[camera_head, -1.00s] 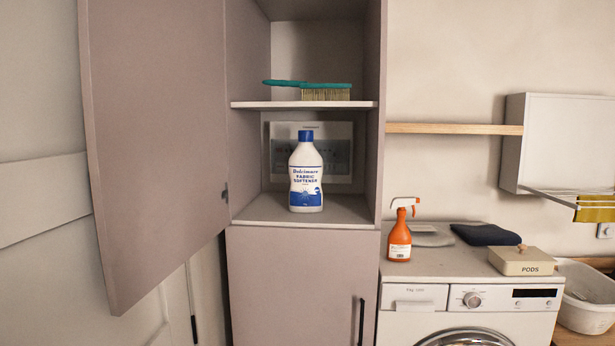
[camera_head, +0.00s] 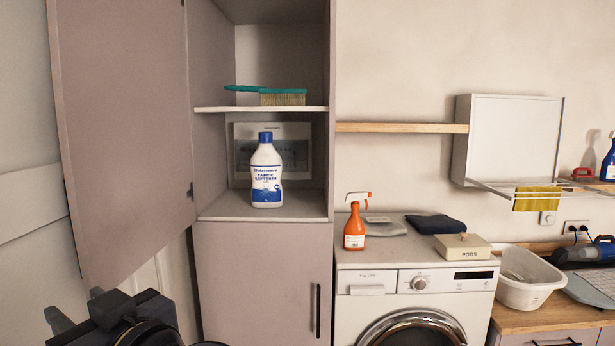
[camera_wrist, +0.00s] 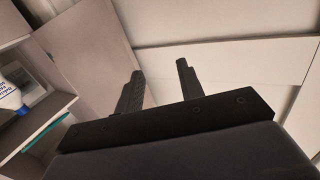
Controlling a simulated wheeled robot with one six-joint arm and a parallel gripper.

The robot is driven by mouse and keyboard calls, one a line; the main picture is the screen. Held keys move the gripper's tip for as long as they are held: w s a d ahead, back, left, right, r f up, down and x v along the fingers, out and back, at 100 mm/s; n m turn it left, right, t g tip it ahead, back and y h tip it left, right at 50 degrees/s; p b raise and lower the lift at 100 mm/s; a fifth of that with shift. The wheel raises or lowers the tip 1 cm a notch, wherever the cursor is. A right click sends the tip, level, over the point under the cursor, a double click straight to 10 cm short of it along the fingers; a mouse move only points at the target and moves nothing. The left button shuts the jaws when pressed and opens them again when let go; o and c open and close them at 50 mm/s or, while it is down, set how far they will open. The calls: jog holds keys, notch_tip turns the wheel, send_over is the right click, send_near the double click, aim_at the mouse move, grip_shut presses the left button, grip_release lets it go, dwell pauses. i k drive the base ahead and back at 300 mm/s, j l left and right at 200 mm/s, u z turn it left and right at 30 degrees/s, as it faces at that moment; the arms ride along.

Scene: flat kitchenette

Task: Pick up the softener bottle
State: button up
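The softener bottle (camera_head: 266,172) is white with a blue cap and a blue-printed label. It stands upright on the lower shelf of the open tall cabinet, and part of it shows at the left edge of the wrist view (camera_wrist: 10,94). My gripper (camera_head: 76,314) is at the lower left of the head view, in front of and below the open door, well apart from the bottle. In the wrist view its two dark fingers (camera_wrist: 158,85) stand apart with nothing between them.
The cabinet door (camera_head: 125,140) stands open to the left of the shelves. A green brush (camera_head: 280,97) lies on the shelf (camera_head: 215,109) above the bottle. A box or panel (camera_head: 300,150) stands behind the bottle. An orange spray bottle (camera_head: 354,228) is on the washing machine (camera_head: 415,300).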

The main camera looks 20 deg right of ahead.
aim_at(266, 164)
jog(key=i+l+z, duration=0.1)
jog(key=i+z, duration=0.55)
jog(key=z, duration=0.2)
jog(key=i+j+z, duration=0.2)
jog(key=i+z, duration=0.2)
jog(key=i+j, duration=0.4)
jog(key=i+l+z, duration=0.05)
jog(key=i, duration=0.1)
